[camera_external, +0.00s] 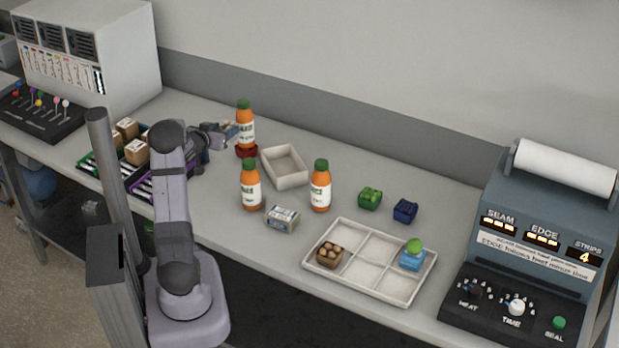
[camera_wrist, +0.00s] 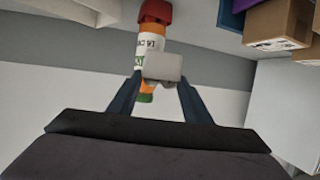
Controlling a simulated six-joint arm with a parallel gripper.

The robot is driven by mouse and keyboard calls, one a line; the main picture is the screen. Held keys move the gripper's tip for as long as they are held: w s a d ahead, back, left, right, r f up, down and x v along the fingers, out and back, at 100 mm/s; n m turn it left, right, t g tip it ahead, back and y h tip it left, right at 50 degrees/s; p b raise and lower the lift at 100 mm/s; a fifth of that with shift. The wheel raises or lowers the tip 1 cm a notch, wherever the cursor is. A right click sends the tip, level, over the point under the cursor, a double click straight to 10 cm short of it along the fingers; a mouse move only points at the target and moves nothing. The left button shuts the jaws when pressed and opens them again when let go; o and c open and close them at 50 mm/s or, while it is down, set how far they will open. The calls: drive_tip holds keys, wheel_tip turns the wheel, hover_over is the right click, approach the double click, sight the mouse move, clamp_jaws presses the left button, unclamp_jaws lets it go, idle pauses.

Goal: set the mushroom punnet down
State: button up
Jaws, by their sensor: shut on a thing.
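My gripper (camera_external: 226,130) is raised over the back left of the bench, beside an orange bottle. In the wrist view my gripper (camera_wrist: 160,80) is shut on a small pale grey box with light lumps on one side, which looks like the mushroom punnet (camera_wrist: 163,66). That view is upside down, so the lumps are on the punnet's top. In the external view the punnet is too small and covered to make out clearly. The six-cell white tray (camera_external: 358,226) holds a brown punnet (camera_external: 330,256) at front left and a blue one (camera_external: 412,260) at right.
An orange bottle (camera_external: 245,128) stands close to my gripper, with a red item (camera_external: 246,152) at its base. Two more bottles (camera_external: 250,185) (camera_external: 320,188), a pale empty bin (camera_external: 285,168) and a grey carton (camera_external: 282,219) stand nearby. Green (camera_external: 370,197) and dark blue (camera_external: 405,210) punnets sit right.

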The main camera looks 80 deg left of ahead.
drive_tip(key=shift+r+p, duration=0.55)
drive_tip(key=shift+r, duration=0.4)
